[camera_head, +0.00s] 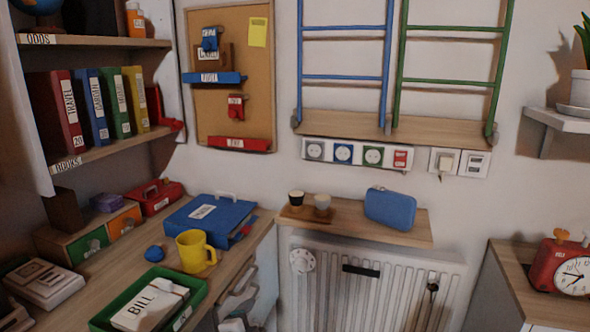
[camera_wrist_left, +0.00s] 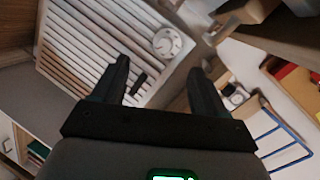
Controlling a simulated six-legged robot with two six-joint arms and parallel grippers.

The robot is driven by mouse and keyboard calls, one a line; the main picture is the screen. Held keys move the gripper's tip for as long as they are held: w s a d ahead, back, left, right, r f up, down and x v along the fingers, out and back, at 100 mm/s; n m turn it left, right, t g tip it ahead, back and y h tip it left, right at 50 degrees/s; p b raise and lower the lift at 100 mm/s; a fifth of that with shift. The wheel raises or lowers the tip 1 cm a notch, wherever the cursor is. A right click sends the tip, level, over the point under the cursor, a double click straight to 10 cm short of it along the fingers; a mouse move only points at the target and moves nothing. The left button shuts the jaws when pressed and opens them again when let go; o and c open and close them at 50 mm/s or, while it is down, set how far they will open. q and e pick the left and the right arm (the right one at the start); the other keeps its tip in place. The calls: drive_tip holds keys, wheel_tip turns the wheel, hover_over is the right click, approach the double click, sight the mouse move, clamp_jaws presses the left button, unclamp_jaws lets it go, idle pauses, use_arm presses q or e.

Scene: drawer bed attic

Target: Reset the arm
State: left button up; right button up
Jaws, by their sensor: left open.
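My left gripper (camera_wrist_left: 160,82) shows in the left wrist view with its two dark fingers spread apart. It is open and nothing is between the fingers. Behind the fingertips are the white radiator (camera_wrist_left: 100,50) and its round dial (camera_wrist_left: 167,42). The fingers look clear of both, though the distance is hard to tell. I cannot make out either gripper in the head view. My right gripper is not in view.
In the head view, a wooden desk (camera_head: 85,275) holds a green tray (camera_head: 185,312), a yellow mug (camera_head: 193,252) and a blue binder (camera_head: 208,218). A small shelf (camera_head: 350,225) sits above the radiator (camera_head: 350,290). A red clock (camera_head: 562,268) stands at right.

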use_arm(q)
drive_tip(key=s+n+g+p, duration=0.6)
drive_tip(key=s+n+p, duration=0.3)
drive_tip(key=s, duration=1)
drive_tip(key=s+a+f+n+g+p, duration=0.1)
drive_tip(key=s+n+g+p, duration=0.6)
drive_tip(key=s, duration=1.2)
drive_tip(key=n+p, duration=0.2)
drive_tip(key=shift+a+n, duration=0.25)
drive_tip(key=shift+n, duration=0.15)
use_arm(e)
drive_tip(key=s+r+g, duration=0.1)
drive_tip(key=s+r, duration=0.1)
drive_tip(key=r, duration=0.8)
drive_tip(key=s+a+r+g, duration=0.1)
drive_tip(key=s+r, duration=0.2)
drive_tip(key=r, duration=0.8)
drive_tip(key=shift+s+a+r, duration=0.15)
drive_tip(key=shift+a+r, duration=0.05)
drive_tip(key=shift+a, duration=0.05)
use_arm(q)
drive_tip(key=shift+w, duration=0.15)
drive_tip(key=c, duration=0.6)
drive_tip(key=shift+d, duration=0.1)
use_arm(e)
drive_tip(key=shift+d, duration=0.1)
